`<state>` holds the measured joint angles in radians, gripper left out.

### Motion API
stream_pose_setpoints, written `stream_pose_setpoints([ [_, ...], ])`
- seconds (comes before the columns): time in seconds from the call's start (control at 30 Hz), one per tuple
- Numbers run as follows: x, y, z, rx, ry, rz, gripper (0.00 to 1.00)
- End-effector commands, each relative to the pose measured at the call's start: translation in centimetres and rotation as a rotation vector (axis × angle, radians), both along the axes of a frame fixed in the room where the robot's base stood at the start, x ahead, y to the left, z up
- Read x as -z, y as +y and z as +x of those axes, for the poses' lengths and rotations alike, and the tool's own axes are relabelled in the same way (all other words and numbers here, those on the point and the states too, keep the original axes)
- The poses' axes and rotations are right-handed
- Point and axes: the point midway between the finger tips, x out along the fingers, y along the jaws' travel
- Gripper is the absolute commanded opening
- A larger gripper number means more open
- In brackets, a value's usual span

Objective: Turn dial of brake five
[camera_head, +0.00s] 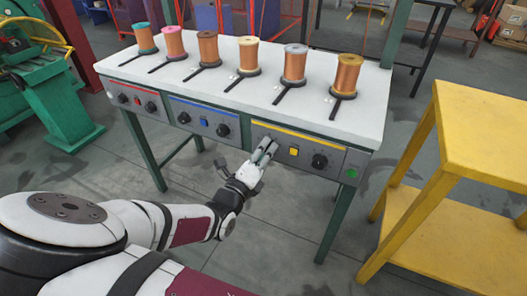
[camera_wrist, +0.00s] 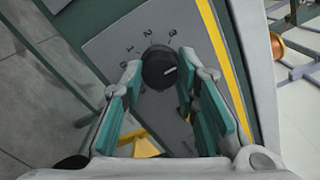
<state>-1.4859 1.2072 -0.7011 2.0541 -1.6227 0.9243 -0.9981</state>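The yellow-striped panel (camera_head: 336,157) sits under the right part of the white table. My gripper (camera_head: 265,148) is at the left end of this panel, and its fingers hide the left dial there in the head view. The panel's right dial (camera_head: 320,161) is in plain view beside a yellow button (camera_head: 293,151). In the wrist view a black round dial (camera_wrist: 160,67) lies between the tips of my open gripper (camera_wrist: 160,70). Numbers 0 to 3 run around it, and its white mark points up and right. A small gap seems to show on each side; contact cannot be judged.
The white table (camera_head: 215,93) carries a row of copper spools (camera_head: 208,48). The red-striped panel (camera_head: 136,98) and blue-striped panel (camera_head: 204,117) are to the left. A yellow stand (camera_head: 470,140) is at the right, and a green machine (camera_head: 55,95) at the left. A green button (camera_head: 352,173) is at the panel's right end.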

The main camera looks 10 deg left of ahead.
Motion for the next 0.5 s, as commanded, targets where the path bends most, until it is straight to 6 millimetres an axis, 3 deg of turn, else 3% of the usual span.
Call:
stream_pose_setpoints([
  [0.07, 0.03, 0.01, 0.0, -0.001, 0.001, 0.0, 0.0],
  [0.5, -0.09, -0.06, 0.02, 0.001, -0.025, 0.075, 0.01],
])
